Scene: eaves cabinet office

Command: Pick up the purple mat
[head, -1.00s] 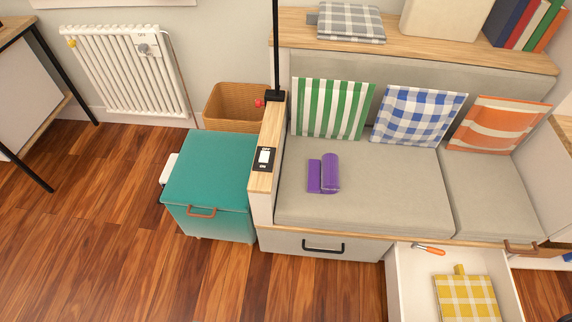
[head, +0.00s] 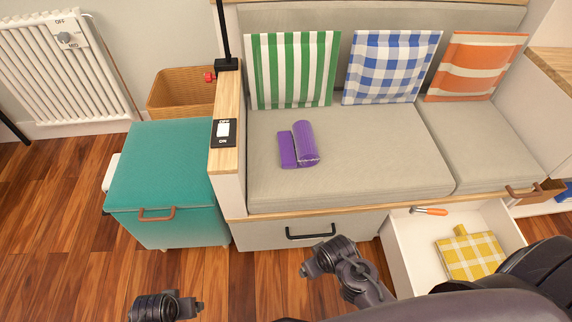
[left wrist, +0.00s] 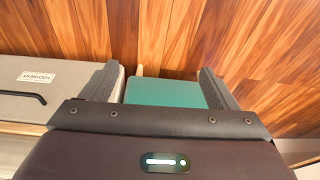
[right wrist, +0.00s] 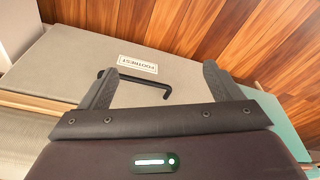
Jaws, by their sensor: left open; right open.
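The purple mat (head: 306,145) lies on the left seat cushion of the bench in the head view, partly rolled, with a smaller flat-looking part at its left. Neither wrist view shows it. My left gripper (left wrist: 158,82) is open and empty; the teal box shows between and beyond its fingers. In the head view, my left gripper (head: 170,306) is low at the bottom, in front of the teal box. My right gripper (right wrist: 160,82) is open and empty, facing the drawer front with the dark handle. Both grippers are apart from the mat.
The teal lidded box (head: 165,170) stands left of the bench. A wooden armrest with a switch plate (head: 224,132) borders the seat. An open drawer (head: 405,262) juts out at right, holding a yellow checked cloth (head: 470,257) and an orange-handled tool (head: 428,211). Patterned cushions line the backrest.

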